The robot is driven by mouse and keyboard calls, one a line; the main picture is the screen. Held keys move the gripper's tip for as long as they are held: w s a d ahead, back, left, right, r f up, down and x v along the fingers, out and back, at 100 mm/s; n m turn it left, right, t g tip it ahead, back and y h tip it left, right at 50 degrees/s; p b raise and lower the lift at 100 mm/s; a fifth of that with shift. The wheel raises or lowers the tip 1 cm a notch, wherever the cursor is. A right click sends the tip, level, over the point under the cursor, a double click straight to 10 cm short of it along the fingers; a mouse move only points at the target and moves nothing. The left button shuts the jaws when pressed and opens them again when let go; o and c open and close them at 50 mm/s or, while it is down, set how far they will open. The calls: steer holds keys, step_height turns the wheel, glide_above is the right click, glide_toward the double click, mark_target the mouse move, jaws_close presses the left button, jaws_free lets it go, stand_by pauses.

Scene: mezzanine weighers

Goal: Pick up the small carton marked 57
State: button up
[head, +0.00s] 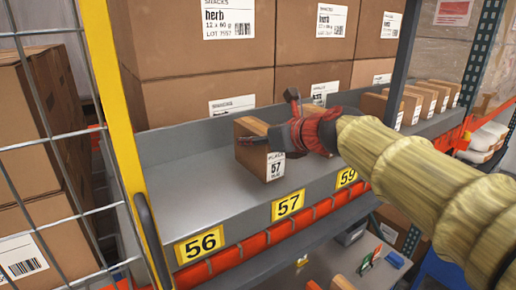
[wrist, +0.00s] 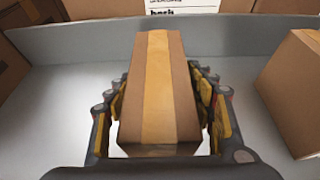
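The small carton marked 57 (head: 252,155) is brown with a white label on its front and stands on the grey shelf above the yellow 57 tag. In the wrist view the carton (wrist: 158,95) has a tan tape strip along its top and lies between the two fingers. My gripper (head: 253,118) is open around it, one finger on each side. In the wrist view my gripper (wrist: 160,82) shows a small gap at the carton's right side; whether the left finger touches it I cannot tell.
Another carton (wrist: 296,92) stands to the right in the wrist view. Several small cartons (head: 416,100) line the shelf at right. Large herb boxes (head: 200,45) stack behind the shelf's back wall. A yellow post (head: 125,130) and wire mesh stand at left. The shelf (head: 190,205) is bare at tag 56.

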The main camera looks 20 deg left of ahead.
steer(key=c, duration=1.2)
steer(key=shift+r, duration=0.15)
steer(key=shift+c, duration=0.3)
steer(key=shift+r, duration=0.1)
